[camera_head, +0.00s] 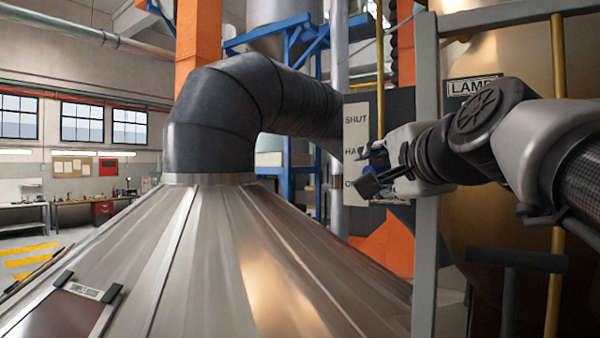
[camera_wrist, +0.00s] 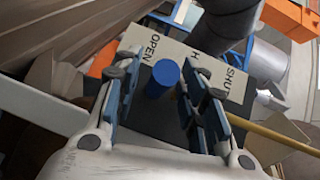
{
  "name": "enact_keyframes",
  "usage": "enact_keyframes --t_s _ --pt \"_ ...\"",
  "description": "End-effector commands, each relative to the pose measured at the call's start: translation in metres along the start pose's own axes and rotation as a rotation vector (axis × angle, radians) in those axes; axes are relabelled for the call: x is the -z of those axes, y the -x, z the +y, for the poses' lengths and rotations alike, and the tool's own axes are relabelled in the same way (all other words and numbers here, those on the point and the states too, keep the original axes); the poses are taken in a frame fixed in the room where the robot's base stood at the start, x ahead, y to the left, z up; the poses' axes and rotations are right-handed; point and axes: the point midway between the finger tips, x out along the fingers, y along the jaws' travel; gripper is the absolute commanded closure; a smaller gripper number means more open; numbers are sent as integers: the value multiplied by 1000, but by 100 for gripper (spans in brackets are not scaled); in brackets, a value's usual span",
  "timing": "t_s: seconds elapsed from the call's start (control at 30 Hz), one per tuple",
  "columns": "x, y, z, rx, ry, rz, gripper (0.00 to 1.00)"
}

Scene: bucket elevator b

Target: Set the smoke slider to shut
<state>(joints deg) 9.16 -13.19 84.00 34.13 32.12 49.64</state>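The smoke slider has a pale label plate (camera_head: 355,134) in the head view, with SHUT at the top, HALF partly hidden in the middle and the bottom word mostly covered by my gripper (camera_head: 376,170). In the wrist view the plate (camera_wrist: 181,55) reads OPEN at left and SHUT at right. A round blue knob (camera_wrist: 165,74) stands in front of the plate, nearer the OPEN end than SHUT; its exact mark is unclear. My gripper (camera_wrist: 165,82) is open, with one finger on each side of the knob. Gaps show between knob and fingers.
A grey upright post (camera_head: 426,200) stands close beside my arm. A sloped metal hood (camera_head: 215,265) with a thick dark duct (camera_head: 225,115) fills the left and middle. A yellow rod (camera_head: 557,180) and large tan vessel (camera_head: 500,220) are at right.

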Motion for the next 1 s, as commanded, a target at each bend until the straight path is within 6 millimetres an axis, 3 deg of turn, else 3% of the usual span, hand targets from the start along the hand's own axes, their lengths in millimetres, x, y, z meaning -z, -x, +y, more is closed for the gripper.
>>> enact_keyframes --t_s 0.6,1.0 --pt "0 0 0 -1 0 0 100" --pt "0 0 0 0 0 0 100"
